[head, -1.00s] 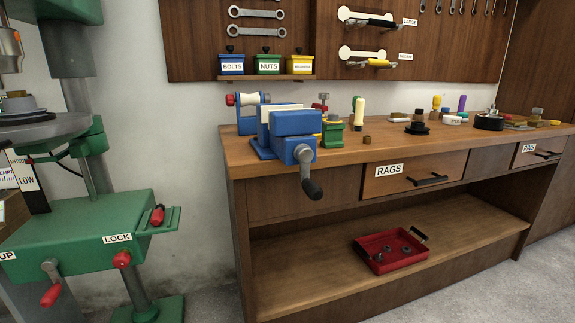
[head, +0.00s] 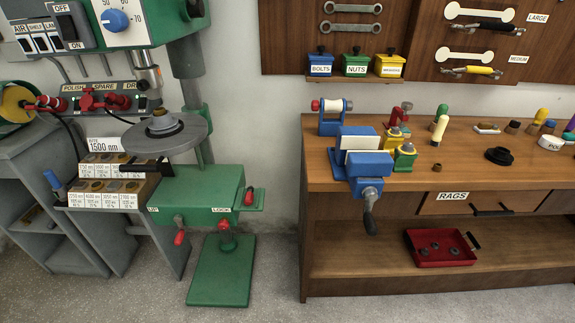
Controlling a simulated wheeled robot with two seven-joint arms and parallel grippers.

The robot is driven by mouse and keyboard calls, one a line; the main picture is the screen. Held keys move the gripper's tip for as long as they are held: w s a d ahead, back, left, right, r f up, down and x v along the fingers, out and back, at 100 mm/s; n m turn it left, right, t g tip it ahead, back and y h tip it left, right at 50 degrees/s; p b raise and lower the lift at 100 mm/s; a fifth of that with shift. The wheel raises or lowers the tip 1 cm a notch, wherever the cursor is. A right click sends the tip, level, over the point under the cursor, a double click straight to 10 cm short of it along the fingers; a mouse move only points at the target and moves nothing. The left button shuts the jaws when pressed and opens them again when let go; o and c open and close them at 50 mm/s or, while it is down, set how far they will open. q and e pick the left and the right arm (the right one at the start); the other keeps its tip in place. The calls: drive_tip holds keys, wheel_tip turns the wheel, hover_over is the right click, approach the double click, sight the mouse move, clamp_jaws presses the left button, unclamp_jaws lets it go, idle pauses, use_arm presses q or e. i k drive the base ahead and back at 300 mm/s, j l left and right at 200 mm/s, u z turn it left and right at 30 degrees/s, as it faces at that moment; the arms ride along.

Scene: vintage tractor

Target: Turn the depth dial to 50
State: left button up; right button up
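A blue round dial (head: 117,20) sits on the white face of the green drill press head (head: 158,22), at the top left of the head view. Numbers 50, 60 and 70 are readable around its right side; the rest of the scale is cut off or too small. A white pointer mark on the knob is too small to read exactly. Neither of my grippers shows in the view.
A round grey press table (head: 165,138) stands below the drill chuck, above a green base with red-handled levers. A switch panel (head: 50,38) and a grey bench stand at left. A wooden workbench (head: 318,172) with a blue vise (head: 362,165) is at right. Grey floor lies in front.

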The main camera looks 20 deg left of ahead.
sight(114, 20)
drive_tip(key=u, duration=1.5)
